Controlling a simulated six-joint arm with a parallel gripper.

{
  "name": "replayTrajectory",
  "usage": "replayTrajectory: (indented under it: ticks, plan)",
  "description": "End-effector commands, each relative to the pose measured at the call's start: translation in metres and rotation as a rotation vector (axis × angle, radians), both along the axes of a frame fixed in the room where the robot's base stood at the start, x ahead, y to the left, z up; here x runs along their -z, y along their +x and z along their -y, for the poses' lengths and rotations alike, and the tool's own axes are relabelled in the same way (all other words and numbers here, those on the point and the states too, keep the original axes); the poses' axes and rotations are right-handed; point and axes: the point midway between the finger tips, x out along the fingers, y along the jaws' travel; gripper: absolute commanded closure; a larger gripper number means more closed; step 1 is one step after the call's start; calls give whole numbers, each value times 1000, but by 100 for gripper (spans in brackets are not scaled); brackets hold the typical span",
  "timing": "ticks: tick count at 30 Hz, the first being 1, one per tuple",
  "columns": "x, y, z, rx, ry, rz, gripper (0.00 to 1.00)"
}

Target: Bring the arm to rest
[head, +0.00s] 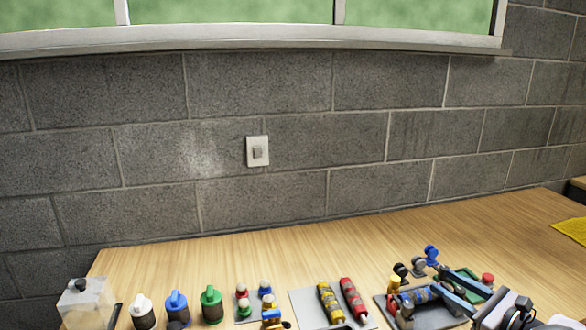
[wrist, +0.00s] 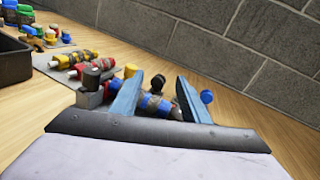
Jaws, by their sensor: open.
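My gripper (head: 440,279) is at the lower right in the head view, low over a dark pad with a blue-banded roller. In the wrist view its two blue fingers stand apart, and my gripper (wrist: 159,82) is open. The blue-and-brown roller (wrist: 158,104) shows in the gap between the fingers. I cannot tell whether they touch it. It also shows in the head view as a blue-banded roller (head: 418,295). A red knob (head: 487,279) is just right of the fingers in the head view.
A yellow roller (head: 329,302) and a red roller (head: 353,299) lie on a pale pad left of my gripper. White, blue and green-topped bottles (head: 211,305) stand further left. A dark tray (wrist: 14,60) is at the wrist view's left edge. The table's back strip (head: 330,240) is clear.

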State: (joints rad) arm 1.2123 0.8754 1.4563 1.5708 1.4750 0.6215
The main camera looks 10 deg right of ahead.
Motion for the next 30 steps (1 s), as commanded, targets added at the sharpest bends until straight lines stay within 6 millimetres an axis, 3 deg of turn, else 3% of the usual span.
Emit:
replayTrajectory:
  ticks: [1, 3, 6, 8, 13, 15, 18, 21, 24, 30]
  plan:
    - [-24, 17, -28, -55, -59, -29, 58]
    - [-36, 34, -67, -131, -157, -75, 58]
    - [-40, 47, -132, -276, -302, -147, 58]
    - [-34, 45, -173, -386, -383, -196, 58]
    - [-26, 9, -281, -734, -652, -302, 58]
    - [-24, -18, -320, -901, -793, -324, 58]
    - [-23, -63, -361, -1152, -1022, -324, 58]
    - [-25, -106, -383, -1382, -1243, -283, 58]
    - [-30, -141, -393, -1594, -1463, -205, 58]
    - [-38, -182, -394, -1896, -1801, -8, 58]
